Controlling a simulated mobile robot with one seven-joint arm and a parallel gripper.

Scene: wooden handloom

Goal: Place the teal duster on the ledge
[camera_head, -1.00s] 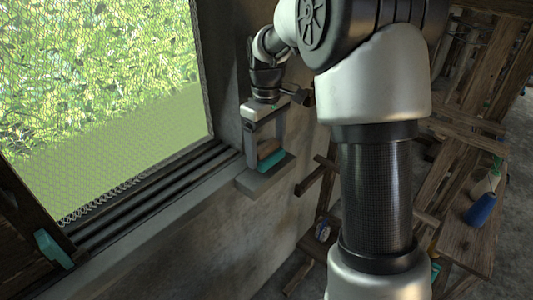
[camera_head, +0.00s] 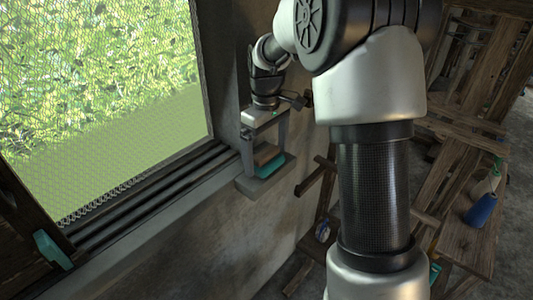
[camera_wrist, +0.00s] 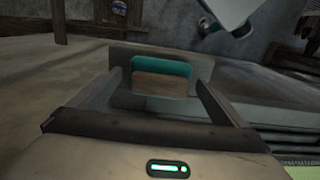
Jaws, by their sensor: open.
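The teal duster (camera_head: 270,167) with its brown wooden back (camera_head: 266,154) lies on a small grey ledge (camera_head: 258,186) at the wall beside the window. In the wrist view the duster (camera_wrist: 175,68) rests on the ledge (camera_wrist: 125,56), within its edges. My gripper (camera_head: 265,152) is open and points down over the ledge. Its two fingers stand on either side of the duster, and in the wrist view (camera_wrist: 160,88) gaps show between them and it. The fingertips are partly hard to make out against the grey ledge.
A meshed window (camera_head: 110,90) and its dark sill rails (camera_head: 150,190) lie left of the ledge. A teal piece (camera_head: 52,249) is at the lower left. A wooden bench (camera_head: 455,240) at the right holds a blue container (camera_head: 481,210) and a spray bottle (camera_head: 488,180).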

